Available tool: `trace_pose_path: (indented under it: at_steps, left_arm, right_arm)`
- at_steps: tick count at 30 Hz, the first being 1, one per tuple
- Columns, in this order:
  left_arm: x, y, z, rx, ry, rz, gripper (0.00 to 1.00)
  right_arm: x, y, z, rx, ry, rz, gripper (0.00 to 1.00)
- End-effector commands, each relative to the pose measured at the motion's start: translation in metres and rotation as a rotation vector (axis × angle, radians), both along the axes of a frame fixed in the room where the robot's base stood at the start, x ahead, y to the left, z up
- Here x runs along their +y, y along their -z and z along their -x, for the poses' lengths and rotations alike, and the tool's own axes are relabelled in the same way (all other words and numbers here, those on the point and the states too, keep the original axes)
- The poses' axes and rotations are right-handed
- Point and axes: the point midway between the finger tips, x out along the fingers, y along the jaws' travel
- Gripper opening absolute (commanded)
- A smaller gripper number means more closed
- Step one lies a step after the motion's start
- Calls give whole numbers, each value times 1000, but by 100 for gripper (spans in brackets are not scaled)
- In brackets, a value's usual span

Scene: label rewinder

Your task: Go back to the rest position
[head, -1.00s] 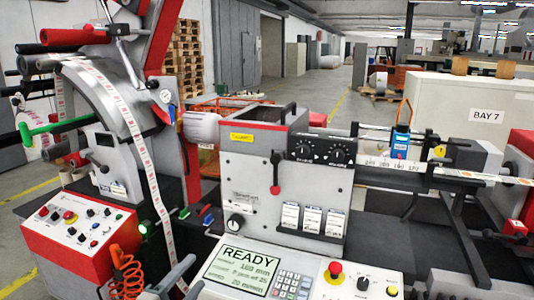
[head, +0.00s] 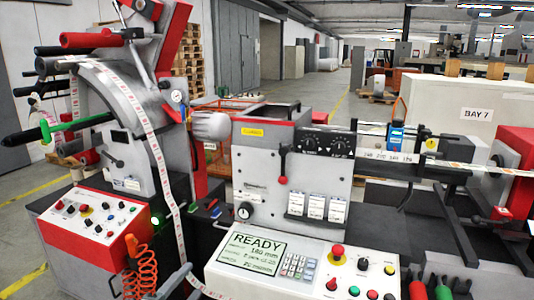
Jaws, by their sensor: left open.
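My left gripper (head: 174,281) shows only in part at the bottom edge of the head view, as grey finger parts. It is open, with nothing seen between the fingers. It is in front of the label rewinder (head: 262,165), near the orange coiled cable (head: 137,270) and left of the READY screen (head: 252,252). The printed label web (head: 160,165) runs down from the grey curved arm toward the bottom of the picture, close behind the gripper. I cannot tell whether they touch. My right gripper is out of view.
A red-edged control box (head: 88,222) stands at the left, with a green handle (head: 70,125) above it. A button panel (head: 350,270) is at the front. Red and green handles (head: 443,288) show at the bottom right. Floor is open at the far left and down the aisle.

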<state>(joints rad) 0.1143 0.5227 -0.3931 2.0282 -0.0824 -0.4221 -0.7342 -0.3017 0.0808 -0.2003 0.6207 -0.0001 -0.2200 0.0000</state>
Motion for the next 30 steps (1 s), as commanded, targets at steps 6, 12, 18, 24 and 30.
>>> trace_pose_path:
  at_steps: [6, 12, 18, 24, 30]
  left_arm:
    - [10, 35, -5, 66, -31, 33, 59]
    - [23, 88, -7, 163, -77, 82, 59]
    - [42, 169, 1, 307, -152, 156, 59]
    - [65, 288, 36, 513, -271, 266, 59]
    - [81, 398, 98, 708, -400, 369, 59]
  right_arm:
    - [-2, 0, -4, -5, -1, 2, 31]
    - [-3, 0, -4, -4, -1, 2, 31]
    - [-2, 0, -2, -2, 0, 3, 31]
    - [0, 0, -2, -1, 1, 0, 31]
    - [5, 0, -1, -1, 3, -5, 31]
